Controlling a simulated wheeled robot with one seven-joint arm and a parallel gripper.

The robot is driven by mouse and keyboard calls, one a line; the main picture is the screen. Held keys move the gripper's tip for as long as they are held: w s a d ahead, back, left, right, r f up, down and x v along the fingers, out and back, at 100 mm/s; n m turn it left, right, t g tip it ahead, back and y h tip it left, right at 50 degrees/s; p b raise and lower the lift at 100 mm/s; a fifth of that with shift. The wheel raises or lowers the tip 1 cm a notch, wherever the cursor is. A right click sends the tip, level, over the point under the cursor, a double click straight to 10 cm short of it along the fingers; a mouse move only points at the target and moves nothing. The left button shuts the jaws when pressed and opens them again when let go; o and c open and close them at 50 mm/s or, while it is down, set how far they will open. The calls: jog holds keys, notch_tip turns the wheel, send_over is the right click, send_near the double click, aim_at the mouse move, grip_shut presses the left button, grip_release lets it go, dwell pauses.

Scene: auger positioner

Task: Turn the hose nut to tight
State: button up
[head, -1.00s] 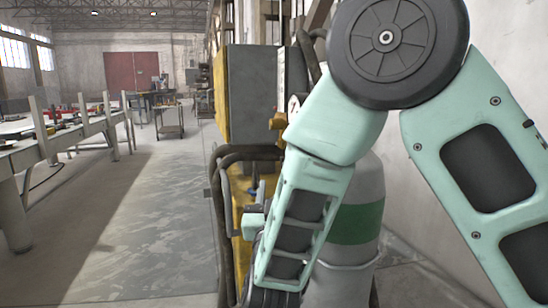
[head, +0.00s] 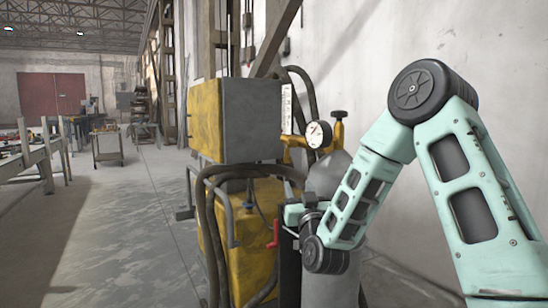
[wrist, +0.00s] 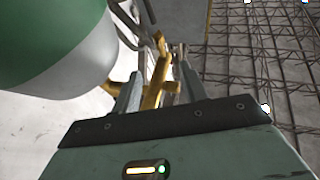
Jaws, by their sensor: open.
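The brass regulator (head: 338,133) with a round white gauge (head: 319,135) sits at the top of the grey gas cylinder (head: 328,172). In the wrist view, a brass fitting (wrist: 154,92) shows beyond and between the fingers of my gripper (wrist: 158,85). I cannot tell which part of it is the hose nut, nor whether a finger touches it. The gripper is open. In the head view, my gripper (head: 300,212) is in front of the cylinder, below the gauge, with its fingertips hard to make out.
A yellow and grey machine (head: 222,120) stands left of the cylinder, with dark hoses (head: 212,215) looping down its front. A red handle (head: 274,234) is close left of my gripper. A wall is at the right.

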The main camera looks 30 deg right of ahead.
aim_at(288, 159)
jog(key=x, duration=1.7)
jog(key=shift+w+d+r, duration=0.1)
jog(key=shift+w+d, duration=0.05)
grip_shut()
jog(key=shift+y, duration=0.4)
